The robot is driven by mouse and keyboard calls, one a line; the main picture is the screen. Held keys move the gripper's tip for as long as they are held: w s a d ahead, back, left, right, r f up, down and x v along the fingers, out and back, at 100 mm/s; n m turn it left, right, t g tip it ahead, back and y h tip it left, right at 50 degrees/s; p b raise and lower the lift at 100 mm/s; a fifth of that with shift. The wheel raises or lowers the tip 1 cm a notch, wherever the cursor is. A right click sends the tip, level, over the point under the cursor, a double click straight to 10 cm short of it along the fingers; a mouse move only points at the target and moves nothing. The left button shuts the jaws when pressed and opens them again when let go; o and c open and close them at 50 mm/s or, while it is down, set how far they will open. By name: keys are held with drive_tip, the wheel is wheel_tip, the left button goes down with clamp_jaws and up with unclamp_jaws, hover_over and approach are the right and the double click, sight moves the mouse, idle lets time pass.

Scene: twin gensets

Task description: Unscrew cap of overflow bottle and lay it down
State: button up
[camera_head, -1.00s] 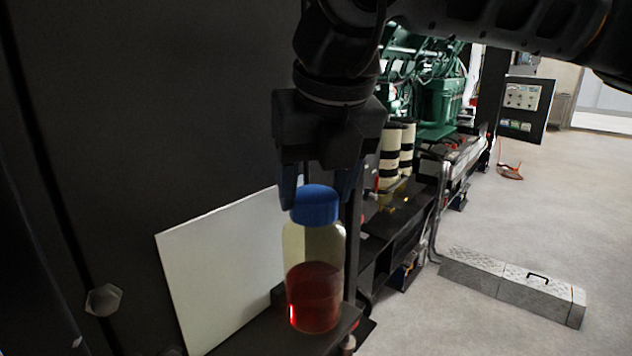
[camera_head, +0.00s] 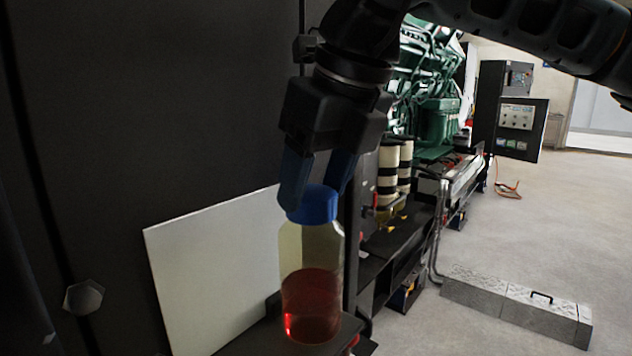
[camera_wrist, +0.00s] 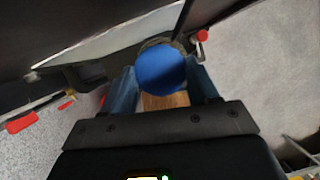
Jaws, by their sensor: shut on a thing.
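The overflow bottle (camera_head: 311,290) is clear, with red liquid in its lower part, and stands upright on a dark ledge (camera_head: 262,338). Its blue cap (camera_head: 313,205) sits at the top of the neck. My gripper (camera_head: 318,192) comes from above, with its blue fingers on either side of the cap, and is shut on it. In the wrist view the round blue cap (camera_wrist: 161,69) lies between the fingertips (camera_wrist: 162,85). The bottle below is mostly hidden by the cap there. I cannot tell whether the thread is loose.
A white panel (camera_head: 205,265) leans behind the bottle against a dark wall (camera_head: 150,110). Cream filters with black bands (camera_head: 388,180) and a green engine (camera_head: 435,110) stand to the right. A grey step block (camera_head: 515,305) is on the floor. Open floor lies at the right.

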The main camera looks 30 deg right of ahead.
drive_tip(key=shift+d+n+y+b, duration=0.1)
drive_tip(key=shift+n+y+b, duration=0.2)
drive_tip(key=shift+n+b, duration=0.3)
drive_tip(key=shift+w+n, duration=0.1)
drive_tip(key=shift+n, duration=0.4)
drive_tip(key=shift+r+n+y+b, duration=0.15)
drive_tip(key=shift+n+y+b, duration=0.35)
drive_tip(key=shift+n, duration=0.7)
drive_tip(key=shift+d+n+g+y, duration=0.1)
drive_tip(key=shift+n+g+y, duration=0.3)
drive_tip(key=shift+n, duration=0.3)
drive_tip(key=n, duration=0.3)
drive_tip(key=shift+w+g+y+b, duration=0.1)
drive_tip(key=shift+g+y+b, duration=0.2)
drive_tip(key=shift+g+y, duration=0.1)
